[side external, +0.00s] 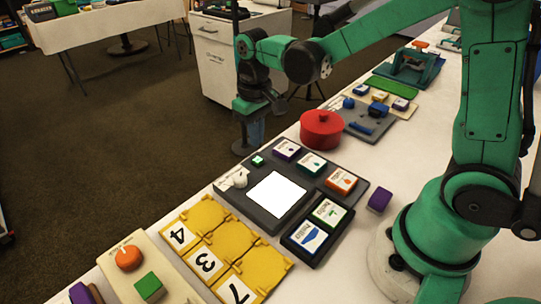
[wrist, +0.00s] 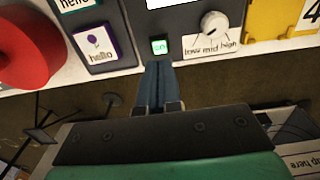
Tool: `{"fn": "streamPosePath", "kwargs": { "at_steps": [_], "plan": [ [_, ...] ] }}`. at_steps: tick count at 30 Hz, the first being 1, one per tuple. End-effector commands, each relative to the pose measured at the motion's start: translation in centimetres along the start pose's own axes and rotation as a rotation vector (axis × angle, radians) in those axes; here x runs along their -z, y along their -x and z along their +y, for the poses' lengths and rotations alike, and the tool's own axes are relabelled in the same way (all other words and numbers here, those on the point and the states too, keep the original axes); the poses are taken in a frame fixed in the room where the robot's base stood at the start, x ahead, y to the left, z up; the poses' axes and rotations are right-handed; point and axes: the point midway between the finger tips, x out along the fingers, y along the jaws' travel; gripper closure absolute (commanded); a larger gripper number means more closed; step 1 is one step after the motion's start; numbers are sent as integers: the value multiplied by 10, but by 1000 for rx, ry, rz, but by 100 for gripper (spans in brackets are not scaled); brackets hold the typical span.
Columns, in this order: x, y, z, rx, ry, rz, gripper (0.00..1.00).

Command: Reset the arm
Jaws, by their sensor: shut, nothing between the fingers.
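My gripper (side external: 254,138) is at the table's far edge in the side view, pointing down, above and behind the small green button (side external: 258,160). In the wrist view my gripper (wrist: 157,66) shows two blue fingers shut together with nothing between them. Their tips appear just short of the lit green button (wrist: 159,46) on the dark panel (wrist: 185,22); I cannot tell whether they touch anything. My green arm reaches across the table from its base at the lower right.
A red pot (side external: 321,130) stands close right of my gripper. The panel carries a white dial (side external: 240,180), a bright screen (side external: 277,194) and several labelled tiles. Yellow numbered flaps (side external: 228,238) lie nearer. A white cabinet (side external: 222,60) stands behind; open floor lies left.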

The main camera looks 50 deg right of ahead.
Motion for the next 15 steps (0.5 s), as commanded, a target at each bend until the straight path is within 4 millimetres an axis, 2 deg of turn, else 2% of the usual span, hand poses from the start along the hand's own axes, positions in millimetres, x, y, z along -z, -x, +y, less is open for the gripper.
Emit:
{"fn": "streamPosePath", "kwargs": {
  "at_steps": [5,15],
  "plan": [
    [0,9,0,0,0,0,100],
    [-1,11,0,0,0,5,100]
  ]
}}
